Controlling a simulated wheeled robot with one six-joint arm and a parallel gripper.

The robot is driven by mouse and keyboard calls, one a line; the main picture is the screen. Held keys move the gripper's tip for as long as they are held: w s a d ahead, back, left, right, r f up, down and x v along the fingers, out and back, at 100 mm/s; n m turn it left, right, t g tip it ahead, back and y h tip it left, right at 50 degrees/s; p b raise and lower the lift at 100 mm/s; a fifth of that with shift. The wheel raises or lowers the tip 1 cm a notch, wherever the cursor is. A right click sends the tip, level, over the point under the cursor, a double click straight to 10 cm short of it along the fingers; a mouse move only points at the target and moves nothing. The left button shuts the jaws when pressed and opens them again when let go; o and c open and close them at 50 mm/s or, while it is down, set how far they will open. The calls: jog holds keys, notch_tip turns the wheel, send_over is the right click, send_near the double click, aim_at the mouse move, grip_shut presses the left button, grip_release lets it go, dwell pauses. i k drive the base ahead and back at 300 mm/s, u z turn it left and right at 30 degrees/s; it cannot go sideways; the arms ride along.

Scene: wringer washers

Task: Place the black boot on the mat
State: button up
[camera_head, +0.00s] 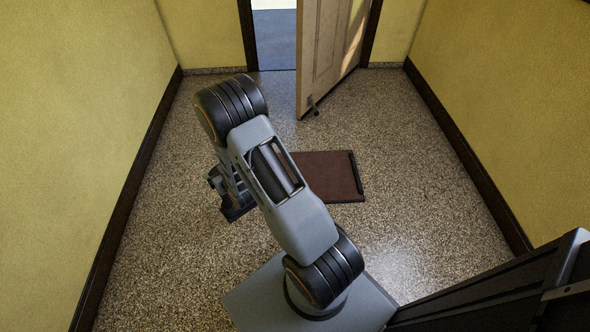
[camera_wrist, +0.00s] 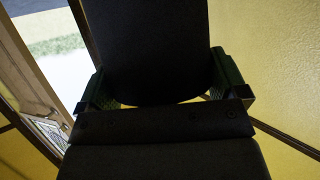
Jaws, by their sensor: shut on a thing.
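The reddish-brown mat (camera_head: 325,176) lies flat on the speckled floor in the head view, its left part hidden behind my arm. My gripper (camera_head: 232,203) hangs to the left of the mat, apart from it in the picture. In the wrist view my gripper (camera_wrist: 161,84) is shut, with a finger on each side of a large black thing, taken as the black boot (camera_wrist: 148,45). Only a smooth dark face of the boot shows there, so its tilt cannot be told. In the head view the boot cannot be made out clearly from the dark gripper parts.
A wooden door (camera_head: 325,55) stands ajar in the doorway at the back, beyond the mat. Yellow walls with dark baseboards close in the left and right sides. A dark piece of furniture (camera_head: 500,298) fills the lower right corner. The floor around the mat is clear.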

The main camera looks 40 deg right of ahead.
aim_at(312, 161)
jog(key=z, duration=0.15)
jog(key=i, duration=0.7)
jog(key=z, duration=0.75)
jog(key=i, duration=0.4)
jog(key=z, duration=0.3)
